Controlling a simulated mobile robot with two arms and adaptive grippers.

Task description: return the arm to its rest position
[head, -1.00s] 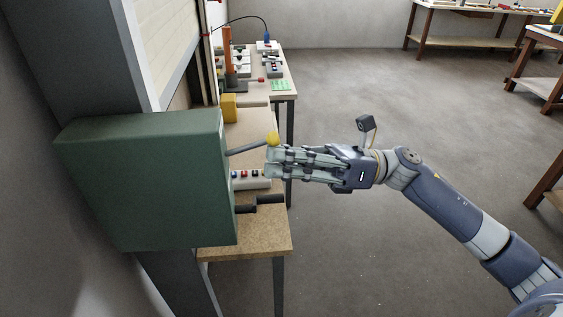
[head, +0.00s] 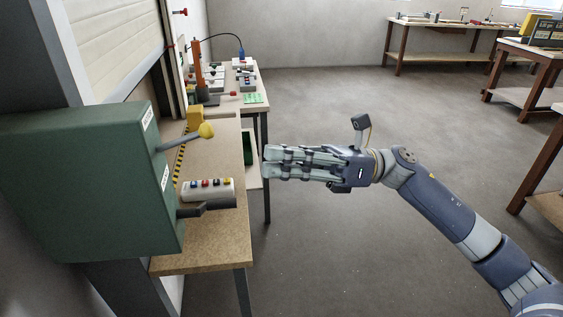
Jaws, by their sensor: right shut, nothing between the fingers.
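My right arm (head: 445,209) comes in from the lower right and reaches left across the middle of the head view. My right gripper (head: 266,163) is shut and empty. Its fingers point left and are held in the air, apart from the lever and the box. A green box (head: 80,185) stands at the left, with a grey lever (head: 182,141) ending in a yellow knob (head: 206,130) and a dark crank-like handle (head: 207,208) below it. My left gripper is not in view.
A workbench (head: 215,247) behind the box bears a button panel (head: 207,190) with coloured buttons. A second bench (head: 254,100) with devices stands farther back. A roller shutter (head: 115,45) is at the upper left. Wooden tables (head: 440,27) stand far right. Open grey floor (head: 340,90) lies between.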

